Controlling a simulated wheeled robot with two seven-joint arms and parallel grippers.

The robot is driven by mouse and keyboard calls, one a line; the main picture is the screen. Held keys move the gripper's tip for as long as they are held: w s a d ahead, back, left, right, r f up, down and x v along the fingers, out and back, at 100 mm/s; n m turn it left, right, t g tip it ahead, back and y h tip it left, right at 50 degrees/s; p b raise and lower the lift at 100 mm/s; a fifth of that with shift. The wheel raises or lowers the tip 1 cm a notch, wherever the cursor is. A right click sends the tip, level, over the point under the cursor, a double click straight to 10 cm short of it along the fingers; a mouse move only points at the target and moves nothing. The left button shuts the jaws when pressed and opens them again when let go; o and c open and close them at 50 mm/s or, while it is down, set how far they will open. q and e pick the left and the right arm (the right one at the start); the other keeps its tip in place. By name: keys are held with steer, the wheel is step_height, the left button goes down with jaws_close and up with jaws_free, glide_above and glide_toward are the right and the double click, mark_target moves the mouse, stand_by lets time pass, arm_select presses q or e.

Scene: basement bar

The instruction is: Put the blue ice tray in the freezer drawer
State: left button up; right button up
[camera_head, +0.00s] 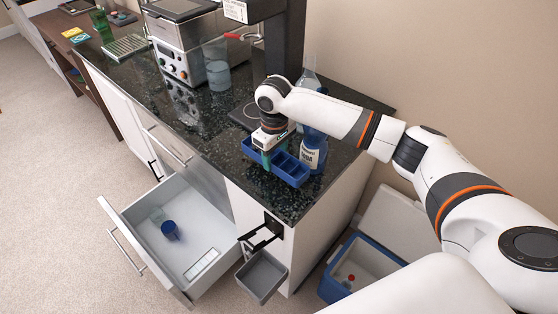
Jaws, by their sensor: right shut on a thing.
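The blue ice tray (290,170) is on or just above the black speckled counter near its front right corner; I cannot tell if it touches the counter. My right gripper (266,152) reaches down from above and is shut on the tray near its left end, hiding part of it. An open white drawer (187,231) sticks out of the cabinet below and to the left. It holds a blue cup (170,230), a clear container (156,213) and a pale flat item (202,263). My left gripper is not in view.
A blue-labelled bottle (314,150) stands close to the tray's right end. A steel machine (185,48) and a clear pitcher (217,66) stand farther back. A small grey bin (261,277) juts out beside the drawer. An open blue cooler (357,262) stands on the floor.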

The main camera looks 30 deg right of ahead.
steer(key=shift+s+d+f, duration=0.1)
steer(key=shift+f, duration=1.9)
steer(key=o, duration=1)
steer(key=shift+f, duration=0.1)
